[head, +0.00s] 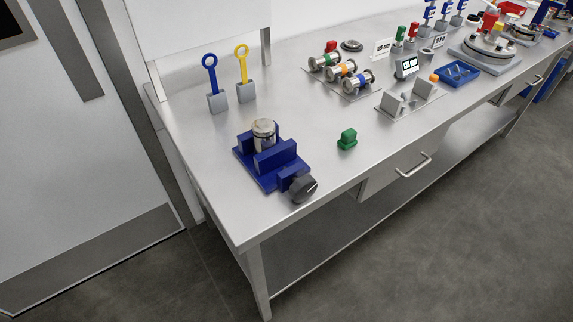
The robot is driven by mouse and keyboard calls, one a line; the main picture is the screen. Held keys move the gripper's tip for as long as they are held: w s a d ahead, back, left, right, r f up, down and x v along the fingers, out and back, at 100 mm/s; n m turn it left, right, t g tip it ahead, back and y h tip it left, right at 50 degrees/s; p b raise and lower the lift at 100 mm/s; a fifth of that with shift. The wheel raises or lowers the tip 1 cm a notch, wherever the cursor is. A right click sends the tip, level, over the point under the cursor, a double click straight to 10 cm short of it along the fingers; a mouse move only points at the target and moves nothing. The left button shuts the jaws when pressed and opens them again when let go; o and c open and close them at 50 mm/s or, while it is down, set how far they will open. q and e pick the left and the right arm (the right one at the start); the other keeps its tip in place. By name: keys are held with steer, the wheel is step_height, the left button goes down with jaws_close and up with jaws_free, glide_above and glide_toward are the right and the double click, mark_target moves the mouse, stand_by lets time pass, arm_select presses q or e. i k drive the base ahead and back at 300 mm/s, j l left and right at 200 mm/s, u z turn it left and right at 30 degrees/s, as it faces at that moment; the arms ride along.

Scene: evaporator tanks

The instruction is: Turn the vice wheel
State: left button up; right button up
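The blue vice (270,158) stands near the left end of the steel table. Its dark grey wheel (303,188) is at the front, facing the table's front edge, with a light mark on its face. A metal cylinder (264,134) stands upright between the vice's blue jaws; I cannot tell whether both jaws touch it. Neither of my grippers shows in the head view, and nothing touches the wheel.
A green block (347,139) sits right of the vice on the steel table (215,165). Blue (212,80) and yellow (243,70) ring-handled tools stand behind. Metal brackets (408,98) and coloured cylinders (341,71) lie further right. A drawer handle (413,166) juts from the front.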

mark_target(303, 187)
steer(key=i+l+u, duration=0.2)
steer(key=l+u, duration=0.25)
steer(key=i+l+u, duration=0.15)
steer(key=l+u, duration=1.15)
steer(key=l, duration=0.05)
